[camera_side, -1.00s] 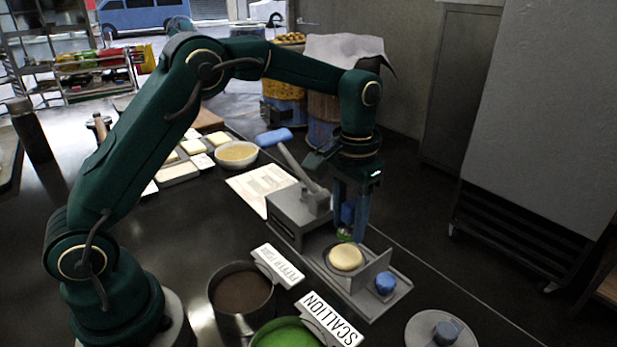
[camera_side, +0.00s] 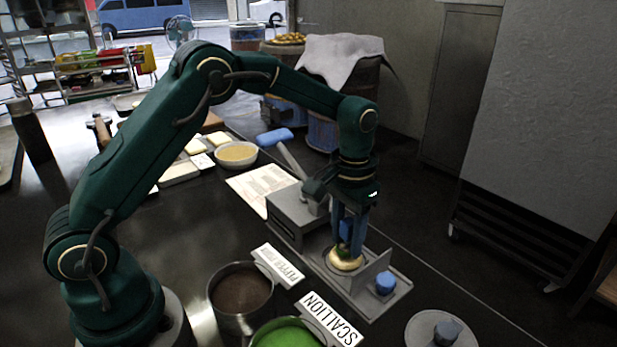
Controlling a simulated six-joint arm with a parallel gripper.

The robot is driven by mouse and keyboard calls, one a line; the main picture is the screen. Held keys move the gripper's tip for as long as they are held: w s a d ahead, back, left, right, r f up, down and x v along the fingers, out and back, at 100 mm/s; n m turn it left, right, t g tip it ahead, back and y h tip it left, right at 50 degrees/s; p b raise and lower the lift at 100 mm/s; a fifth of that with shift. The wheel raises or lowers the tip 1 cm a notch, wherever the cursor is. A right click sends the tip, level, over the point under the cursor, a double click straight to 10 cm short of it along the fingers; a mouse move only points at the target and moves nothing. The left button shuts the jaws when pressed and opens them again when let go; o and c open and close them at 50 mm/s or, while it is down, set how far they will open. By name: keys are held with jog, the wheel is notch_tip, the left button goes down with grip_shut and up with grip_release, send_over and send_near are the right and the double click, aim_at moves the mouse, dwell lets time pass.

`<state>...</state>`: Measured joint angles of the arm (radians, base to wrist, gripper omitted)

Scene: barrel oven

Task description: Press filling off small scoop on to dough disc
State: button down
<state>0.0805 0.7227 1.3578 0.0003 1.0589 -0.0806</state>
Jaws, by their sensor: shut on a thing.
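The pale dough disc (camera_side: 345,264) lies on the round plate of the grey press stand. My gripper (camera_side: 346,240) points straight down just above the disc and is shut on a small scoop with a blue handle (camera_side: 346,227). The scoop's lower end is at the top of the disc, with a green filling (camera_side: 343,252) showing there. I cannot tell whether the filling is still in the scoop or on the dough. The fingers hide part of the scoop.
A grey upright plate (camera_side: 371,270) and a blue knob (camera_side: 385,285) stand right of the disc. A blue-handled lever (camera_side: 275,137) rises behind. Pots of dark filling (camera_side: 241,289) and green scallion (camera_side: 287,335) stand in front, with a SCALLION label (camera_side: 328,319). A saucer (camera_side: 418,329) is at lower right.

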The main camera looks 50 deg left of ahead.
aim_at(349, 221)
jog(key=shift+f, duration=0.55)
dwell(0.6)
jog(key=shift+r, duration=0.15)
dwell(0.5)
jog(key=shift+r, duration=3.4)
jog(key=shift+r, duration=0.1)
